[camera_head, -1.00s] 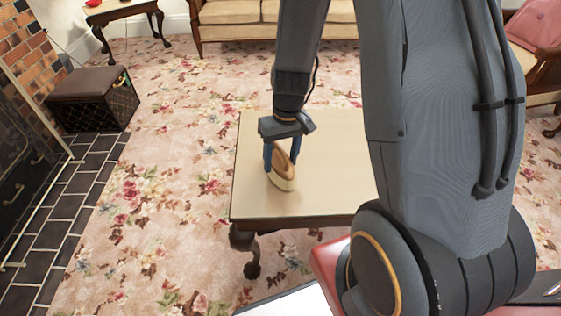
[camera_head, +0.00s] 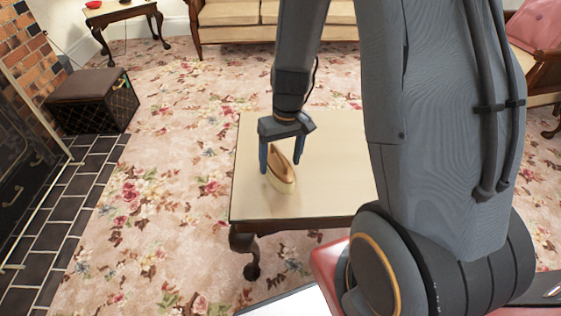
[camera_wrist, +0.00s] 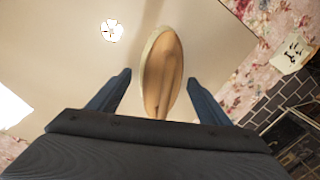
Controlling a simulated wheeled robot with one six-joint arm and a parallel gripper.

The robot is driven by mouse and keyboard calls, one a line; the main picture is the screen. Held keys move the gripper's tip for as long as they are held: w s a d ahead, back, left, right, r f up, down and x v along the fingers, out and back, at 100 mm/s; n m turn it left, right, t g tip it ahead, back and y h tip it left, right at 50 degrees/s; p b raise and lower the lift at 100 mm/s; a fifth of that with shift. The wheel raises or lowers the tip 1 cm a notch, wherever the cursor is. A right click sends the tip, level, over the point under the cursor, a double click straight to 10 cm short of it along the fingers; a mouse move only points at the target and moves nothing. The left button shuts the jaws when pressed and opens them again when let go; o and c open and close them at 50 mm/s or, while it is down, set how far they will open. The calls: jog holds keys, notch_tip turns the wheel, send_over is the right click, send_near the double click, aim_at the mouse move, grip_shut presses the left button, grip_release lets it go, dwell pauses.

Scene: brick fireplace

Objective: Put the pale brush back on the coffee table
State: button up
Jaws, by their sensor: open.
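The pale brush (camera_head: 283,172) has a tan wooden back and a cream base. It rests on the coffee table (camera_head: 325,185), near the left side of its top. My gripper (camera_head: 282,168) is open above the table, with its blue fingers apart on either side of the brush. In the wrist view the brush (camera_wrist: 161,72) lies between and beyond the two fingertips (camera_wrist: 160,76), with a gap on each side. The brush's lower end is partly hidden by the gripper body there.
A dark storage box (camera_head: 95,100) stands on the left by the brick fireplace (camera_head: 25,45). A sofa (camera_head: 225,22) and a small side table (camera_head: 120,12) are at the back. Floral carpet (camera_head: 175,170) lies clear left of the coffee table.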

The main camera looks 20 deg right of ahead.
notch_tip(320, 180, up, 11)
jog(key=d+p, duration=0.1)
jog(key=p, duration=0.2)
jog(key=s+a+r+n, duration=0.1)
jog(key=s+a+r, duration=0.4)
jog(key=s, duration=0.3)
jog(key=s+a+r+n, duration=0.1)
jog(key=s+a+r, duration=0.4)
jog(key=s+r, duration=0.3)
jog(key=shift+s+a+r+h, duration=0.25)
jog(key=shift+s+a+h, duration=0.1)
jog(key=shift+s, duration=0.25)
jog(key=shift+r, duration=0.1)
jog(key=d+r+m+p, duration=0.2)
jog(key=d+r+p, duration=0.7)
jog(key=p, duration=0.8)
jog(key=shift+r+m, duration=0.15)
jog(key=shift+m, duration=0.25)
jog(key=shift+h, duration=0.25)
